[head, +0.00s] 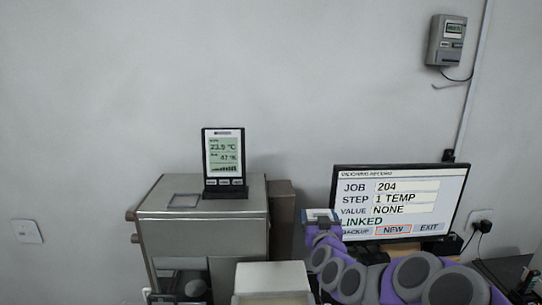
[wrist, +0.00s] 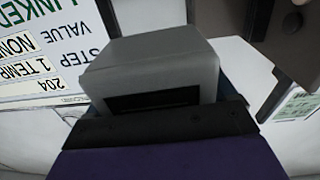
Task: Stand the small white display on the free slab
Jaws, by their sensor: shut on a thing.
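My gripper (head: 322,217) is in front of the left edge of the monitor, right of the metal cabinet. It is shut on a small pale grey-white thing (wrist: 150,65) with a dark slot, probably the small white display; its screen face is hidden. It is held up, clear of any surface I can see. A flat grey square (head: 184,201) lies bare on the cabinet top. A pale block (head: 272,277) with an empty top stands lower in front. I cannot tell which is the free slab.
The metal cabinet (head: 200,230) bears a black-framed temperature display (head: 224,158), standing upright right of the grey square. A large monitor (head: 400,202) reading JOB 204, VALUE NONE stands at right behind my arm. A grey meter (head: 446,40) hangs on the wall.

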